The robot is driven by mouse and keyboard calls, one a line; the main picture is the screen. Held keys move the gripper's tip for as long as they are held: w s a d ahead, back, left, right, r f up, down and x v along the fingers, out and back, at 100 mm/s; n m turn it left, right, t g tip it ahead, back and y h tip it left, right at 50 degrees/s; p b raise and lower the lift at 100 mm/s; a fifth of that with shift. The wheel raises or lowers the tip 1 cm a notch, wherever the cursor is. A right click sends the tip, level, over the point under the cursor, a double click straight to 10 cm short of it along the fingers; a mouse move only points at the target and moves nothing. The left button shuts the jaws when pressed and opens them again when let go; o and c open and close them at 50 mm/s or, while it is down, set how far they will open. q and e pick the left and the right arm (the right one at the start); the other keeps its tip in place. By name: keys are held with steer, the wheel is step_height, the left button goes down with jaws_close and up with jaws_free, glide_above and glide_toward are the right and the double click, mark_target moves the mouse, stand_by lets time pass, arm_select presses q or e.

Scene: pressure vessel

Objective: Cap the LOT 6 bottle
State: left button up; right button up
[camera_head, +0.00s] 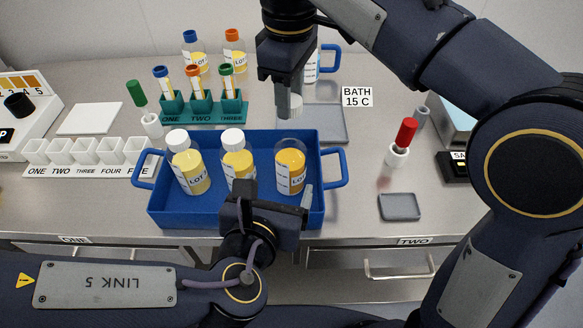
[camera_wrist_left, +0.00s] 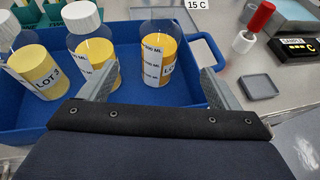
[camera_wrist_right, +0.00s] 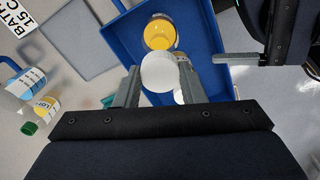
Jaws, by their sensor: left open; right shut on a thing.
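The blue tray (camera_head: 235,210) holds three bottles. The left bottle (camera_head: 190,170) reads LOT 3 in the left wrist view (camera_wrist_left: 38,72); it and the middle bottle (camera_head: 238,165) wear white caps. The right bottle (camera_head: 290,170) is uncapped with orange liquid; its lot number is not fully readable. My left gripper (camera_head: 276,196) is open, its fingers at either side of the uncapped bottle's near side, not closed on it. My right gripper (camera_head: 288,92) is shut on a white cap (camera_wrist_right: 160,72), above and behind the uncapped bottle, apart from it.
Behind the tray are a rack of tubes (camera_head: 200,108), two capped bottles and a grey bath tray (camera_head: 335,130). A small grey dish (camera_head: 400,207) and a red-topped item (camera_head: 403,140) are to the right. White cups (camera_head: 85,152) stand left. Counter between tray and dish is clear.

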arm_select(q)
steer(key=x, duration=1.1)
steer(key=shift+w+f, duration=0.15)
steer(key=shift+w, duration=0.15)
steer(key=c, duration=1.5)
steer(key=shift+o, duration=0.2)
arm_select(e)
glide_above(290, 138)
steer(key=shift+f, duration=2.5)
steer(key=shift+f, duration=0.9)
steer(key=shift+f, duration=0.55)
